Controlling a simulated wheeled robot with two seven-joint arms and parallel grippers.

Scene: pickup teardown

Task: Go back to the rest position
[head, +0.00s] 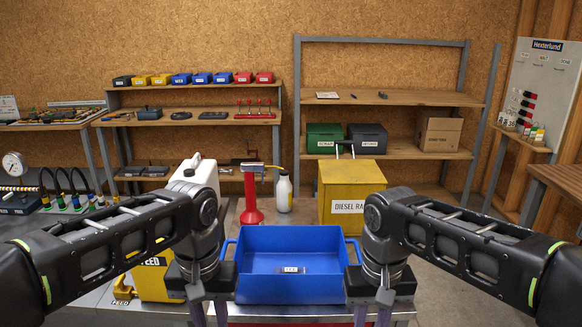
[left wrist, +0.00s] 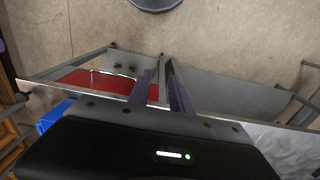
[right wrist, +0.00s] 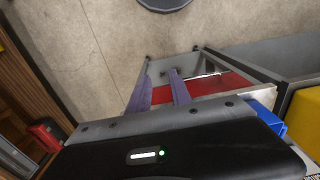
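My left gripper (head: 209,314) hangs at the left front of the blue bin, fingers pointing down. In the left wrist view its two purple fingers (left wrist: 158,72) stand apart with nothing between them. My right gripper (head: 372,315) hangs at the bin's right front, fingers also down. In the right wrist view its fingers (right wrist: 160,76) are apart and empty. The blue bin (head: 262,287) stands between the grippers on the bench, with a small dark labelled item (head: 291,270) inside. Both fingertips are cut off at the bottom of the head view.
A yellow diesel box (head: 350,184), a red stand (head: 250,200), a white bottle (head: 284,192) and a white jug (head: 196,178) stand behind the bin. A yellow FEED container (head: 152,281) is near my left arm. Shelves line the back wall. Floor (left wrist: 230,35) shows below the grippers.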

